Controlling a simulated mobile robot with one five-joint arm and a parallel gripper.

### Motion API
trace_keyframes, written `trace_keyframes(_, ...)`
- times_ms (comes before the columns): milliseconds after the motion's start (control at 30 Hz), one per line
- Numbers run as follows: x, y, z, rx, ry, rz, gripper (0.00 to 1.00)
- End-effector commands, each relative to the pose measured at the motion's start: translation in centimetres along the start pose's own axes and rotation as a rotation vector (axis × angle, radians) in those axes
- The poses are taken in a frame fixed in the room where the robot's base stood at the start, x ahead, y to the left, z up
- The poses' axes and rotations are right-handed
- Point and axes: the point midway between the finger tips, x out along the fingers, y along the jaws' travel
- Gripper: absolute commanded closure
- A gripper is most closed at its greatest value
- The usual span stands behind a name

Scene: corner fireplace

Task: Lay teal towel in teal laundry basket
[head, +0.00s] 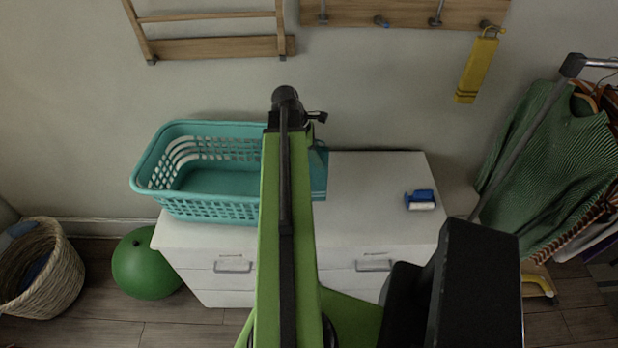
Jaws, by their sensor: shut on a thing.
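The teal laundry basket (165,203) stands upright on the left part of the white dresser top. Its visible inside is empty, and its right end is hidden behind my arm. The teal towel (319,175) shows as a narrow hanging strip just right of my arm, to the right of the basket's visible part. My gripper (317,118) is at the far end of the arm, mostly hidden by it, and is shut on the top of the towel. I cannot tell whether the towel's lower edge touches the dresser.
The white dresser (375,215) has clear room on its right, except for a blue-and-white brush-like item (420,200). A yellow towel (477,68) hangs from the wall hook rail (405,12). A clothes rack (540,120) stands right; a green ball (147,265) and wicker basket (62,275) sit left.

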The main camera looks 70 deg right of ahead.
Motion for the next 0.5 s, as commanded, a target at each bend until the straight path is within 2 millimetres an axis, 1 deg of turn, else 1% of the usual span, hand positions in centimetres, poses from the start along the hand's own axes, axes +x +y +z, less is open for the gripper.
trace_keyframes(33, 0.7, 0.4, -1.2, -0.002, 0.000, 0.000, 1.00)
trace_keyframes(100, 0.7, 0.6, -2.0, 0.001, 0.000, -0.001, 1.00)
trace_keyframes(267, 0.5, 0.7, -2.4, 0.004, 0.000, -0.003, 1.00)
trace_keyframes(333, 0.8, 0.7, -2.5, 0.004, 0.000, -0.003, 1.00)
trace_keyframes(367, 1.1, 0.7, -2.6, 0.004, 0.000, -0.003, 1.00)
trace_keyframes(500, 3.4, 0.7, -3.5, 0.005, 0.000, -0.003, 1.00)
